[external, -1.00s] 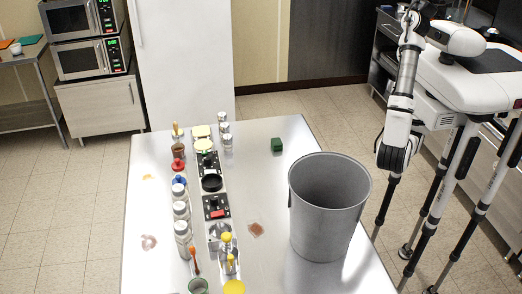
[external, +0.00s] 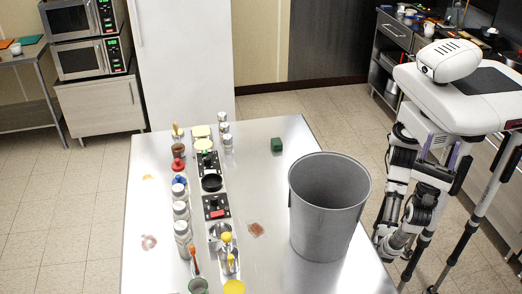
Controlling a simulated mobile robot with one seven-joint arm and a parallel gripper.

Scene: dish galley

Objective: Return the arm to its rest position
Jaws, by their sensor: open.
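My arm (external: 408,195) is folded down close against my body, at the right of the external view, beyond the table's right edge. My gripper (external: 385,243) is at the low end of the arm, small and dark beside the table edge. It is open, and nothing shows in it. The fingertips are hard to make out at this size.
A tall grey bin (external: 325,215) stands on the steel table (external: 275,180) near its right edge, close to my arm. Several bottles and containers line the table's middle. Floor (external: 350,125) behind the table is clear.

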